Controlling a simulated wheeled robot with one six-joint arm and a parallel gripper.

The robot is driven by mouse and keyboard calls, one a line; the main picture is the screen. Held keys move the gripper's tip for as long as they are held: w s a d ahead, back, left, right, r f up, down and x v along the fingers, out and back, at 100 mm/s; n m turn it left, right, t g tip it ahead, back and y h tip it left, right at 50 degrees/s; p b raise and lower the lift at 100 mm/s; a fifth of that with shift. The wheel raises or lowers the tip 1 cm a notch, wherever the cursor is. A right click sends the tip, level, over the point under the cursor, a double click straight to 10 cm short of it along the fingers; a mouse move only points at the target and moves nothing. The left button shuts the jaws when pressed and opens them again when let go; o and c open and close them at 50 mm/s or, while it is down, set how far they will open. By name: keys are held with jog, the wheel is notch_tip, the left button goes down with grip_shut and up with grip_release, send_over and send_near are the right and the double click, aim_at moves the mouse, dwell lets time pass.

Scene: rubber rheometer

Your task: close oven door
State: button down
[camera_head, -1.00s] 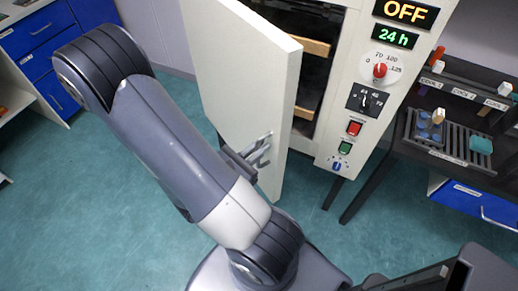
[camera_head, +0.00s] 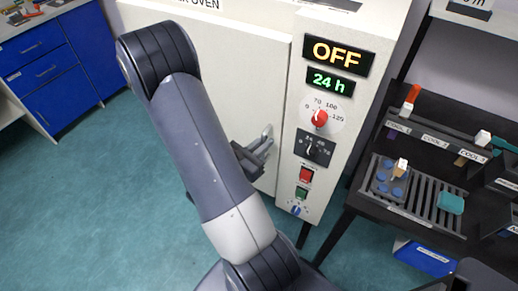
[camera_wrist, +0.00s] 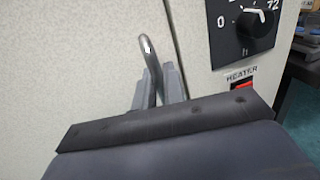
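The white oven door (camera_head: 236,88) stands flush, or almost flush, with the oven's control panel, with only a thin seam along its right edge. The inside of the oven is hidden. The metal door handle (camera_head: 267,136) is near the door's right edge; in the wrist view the handle (camera_wrist: 149,62) is a bent grey bar. My gripper (camera_head: 262,150) is at the handle. In the wrist view, the fingers of my gripper (camera_wrist: 160,88) stand on either side of the handle's lower part. Whether they press on it is not clear.
The oven's control panel (camera_head: 317,125) carries an OFF display, knobs and buttons. A dark bench with a slatted cooling rack (camera_head: 425,200) stands to the right. Blue drawers (camera_head: 45,70) are at the far left. The teal floor (camera_head: 90,200) at left is clear.

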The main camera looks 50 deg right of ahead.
jog(key=shift+d, duration=0.35)
jog(key=c, duration=1.6)
grip_release()
jog(key=shift+c, duration=0.2)
jog(key=shift+w+a, duration=0.1)
jog(key=shift+w+a, duration=0.1)
jog(key=shift+a, duration=0.2)
jog(key=a+b, duration=0.1)
jog(key=a, duration=0.9)
jog(key=shift+d, duration=0.1)
